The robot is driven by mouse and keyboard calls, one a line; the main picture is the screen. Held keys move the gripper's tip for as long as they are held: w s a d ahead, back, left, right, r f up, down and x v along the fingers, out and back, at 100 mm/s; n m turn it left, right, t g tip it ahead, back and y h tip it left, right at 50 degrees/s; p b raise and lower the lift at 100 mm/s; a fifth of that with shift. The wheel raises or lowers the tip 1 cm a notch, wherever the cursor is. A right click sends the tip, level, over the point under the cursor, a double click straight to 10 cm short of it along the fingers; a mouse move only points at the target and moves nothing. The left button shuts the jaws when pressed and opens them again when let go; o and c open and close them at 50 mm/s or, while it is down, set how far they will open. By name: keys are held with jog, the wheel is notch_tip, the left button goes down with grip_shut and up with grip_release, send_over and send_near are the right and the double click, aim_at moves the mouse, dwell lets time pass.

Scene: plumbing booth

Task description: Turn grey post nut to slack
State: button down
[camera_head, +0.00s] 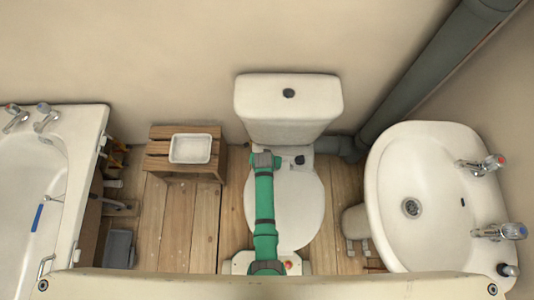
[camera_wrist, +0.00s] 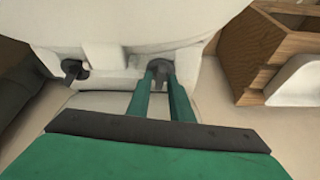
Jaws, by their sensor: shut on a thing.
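The toilet (camera_head: 285,205) stands in the middle of the head view, with two small posts at the back of its seat below the cistern. In the wrist view, the grey post nut (camera_wrist: 160,67) sits in a white recess between the tips of my gripper (camera_wrist: 160,84). The green fingers are shut on the nut. In the head view my gripper (camera_head: 265,160) covers the left post, so the nut is hidden there. A second, dark post nut (camera_head: 300,160) stands free to the right; it also shows at the left of the wrist view (camera_wrist: 73,68).
A wooden crate (camera_head: 200,172) with a white tray (camera_head: 190,148) stands left of the toilet. The bathtub (camera_head: 85,140) is at far left and the basin (camera_head: 425,180) at right. The cistern (camera_head: 288,105) rises close behind my gripper. A grey pipe (camera_head: 420,85) runs along the right wall.

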jog(key=n+y, duration=0.1)
jog(key=n, duration=0.1)
jog(key=n+y, duration=0.1)
jog(key=n, duration=0.2)
jog(key=shift+d+n, duration=0.2)
jog(key=shift+n, duration=0.1)
jog(key=n+y, duration=0.1)
jog(key=n, duration=0.1)
jog(key=n+g, duration=0.1)
jog(key=n, duration=0.1)
jog(key=shift+w+d+n+y, duration=0.15)
jog(key=shift+d+n+y, duration=0.05)
jog(key=shift+n+y, duration=0.2)
dwell(0.9)
jog(key=c, duration=1.8)
grip_release()
jog(key=shift+c, duration=0.2)
jog(key=shift+a, duration=0.1)
jog(key=shift+s+d+r, duration=0.2)
jog(key=shift+s+r, duration=0.05)
jog(key=shift+r, duration=0.25)
jog(key=v, duration=0.9)
jog(key=shift+w+d+r, duration=0.15)
jog(key=shift+d+r, duration=0.1)
jog(key=shift+r, duration=0.1)
